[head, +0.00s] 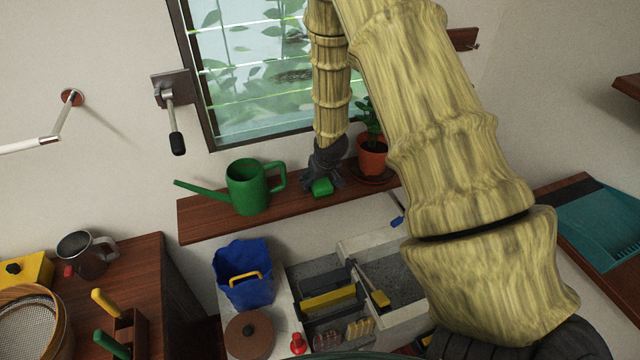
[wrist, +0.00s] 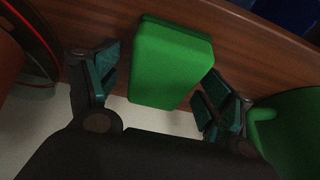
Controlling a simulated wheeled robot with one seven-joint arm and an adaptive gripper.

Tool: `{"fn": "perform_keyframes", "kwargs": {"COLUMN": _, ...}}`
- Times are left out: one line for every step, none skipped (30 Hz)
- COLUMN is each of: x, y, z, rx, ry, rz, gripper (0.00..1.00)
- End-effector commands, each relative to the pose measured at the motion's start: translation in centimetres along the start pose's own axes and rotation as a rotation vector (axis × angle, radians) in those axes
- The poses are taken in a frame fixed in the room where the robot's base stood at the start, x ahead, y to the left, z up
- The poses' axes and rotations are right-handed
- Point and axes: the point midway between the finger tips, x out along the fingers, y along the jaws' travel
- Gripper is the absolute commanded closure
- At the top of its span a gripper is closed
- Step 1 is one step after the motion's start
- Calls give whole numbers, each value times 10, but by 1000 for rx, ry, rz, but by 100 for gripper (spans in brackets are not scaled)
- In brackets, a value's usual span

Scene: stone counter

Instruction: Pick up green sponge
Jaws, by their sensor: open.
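The green sponge (head: 321,187) lies on the wooden shelf below the window, between the watering can and the potted plant. My gripper (head: 325,180) is over it, pointing down. In the wrist view the sponge (wrist: 170,65) is a bright green block between the two open fingers of my gripper (wrist: 158,85). A gap shows between the sponge and each finger in this view. I cannot tell how far the fingertips are above the shelf.
A green watering can (head: 247,187) stands left of my gripper, and a potted plant (head: 372,155) stands close on the right. The window (head: 265,70) is behind. Below the narrow shelf (head: 215,218) are a blue container (head: 243,285) and a grey sink (head: 400,255).

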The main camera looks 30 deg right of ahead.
Motion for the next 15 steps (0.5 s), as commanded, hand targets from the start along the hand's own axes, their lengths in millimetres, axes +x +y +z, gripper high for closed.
{"fn": "perform_keyframes", "kwargs": {"x": 1, "y": 0, "z": 0, "rx": 0, "ry": 0, "rz": 0, "gripper": 20}}
{"fn": "perform_keyframes", "kwargs": {"x": 1, "y": 0, "z": 0, "rx": 1, "ry": 0, "rz": 0, "gripper": 20}}
{"fn": "perform_keyframes", "kwargs": {"x": 2, "y": 0, "z": 1, "rx": 1, "ry": 0, "rz": 0, "gripper": 20}}
{"fn": "perform_keyframes", "kwargs": {"x": 2, "y": 0, "z": 1, "rx": 1, "ry": 0, "rz": 0, "gripper": 20}}
{"fn": "perform_keyframes", "kwargs": {"x": 2, "y": 0, "z": 1, "rx": 1, "ry": 0, "rz": 0, "gripper": 20}}
{"fn": "perform_keyframes", "kwargs": {"x": 2, "y": 0, "z": 1, "rx": 1, "ry": 0, "rz": 0, "gripper": 20}}
{"fn": "perform_keyframes", "kwargs": {"x": 2, "y": 0, "z": 1, "rx": 1, "ry": 0, "rz": 0, "gripper": 20}}
{"fn": "perform_keyframes", "kwargs": {"x": 2, "y": 0, "z": 1, "rx": 1, "ry": 0, "rz": 0, "gripper": 20}}
{"fn": "perform_keyframes", "kwargs": {"x": 2, "y": 0, "z": 1, "rx": 0, "ry": 0, "rz": 0, "gripper": 20}}
{"fn": "perform_keyframes", "kwargs": {"x": 2, "y": 0, "z": 1, "rx": 0, "ry": 0, "rz": 0, "gripper": 20}}
{"fn": "perform_keyframes", "kwargs": {"x": 2, "y": 0, "z": 1, "rx": 0, "ry": 0, "rz": 0, "gripper": 20}}
{"fn": "perform_keyframes", "kwargs": {"x": 2, "y": 0, "z": 1, "rx": 0, "ry": 0, "rz": 0, "gripper": 20}}
{"fn": "perform_keyframes", "kwargs": {"x": 2, "y": 0, "z": 1, "rx": 0, "ry": 0, "rz": 0, "gripper": 20}}
{"fn": "perform_keyframes", "kwargs": {"x": 2, "y": 0, "z": 1, "rx": 0, "ry": 0, "rz": 0, "gripper": 20}}
{"fn": "perform_keyframes", "kwargs": {"x": 2, "y": 0, "z": 1, "rx": 0, "ry": 0, "rz": 0, "gripper": 27}}
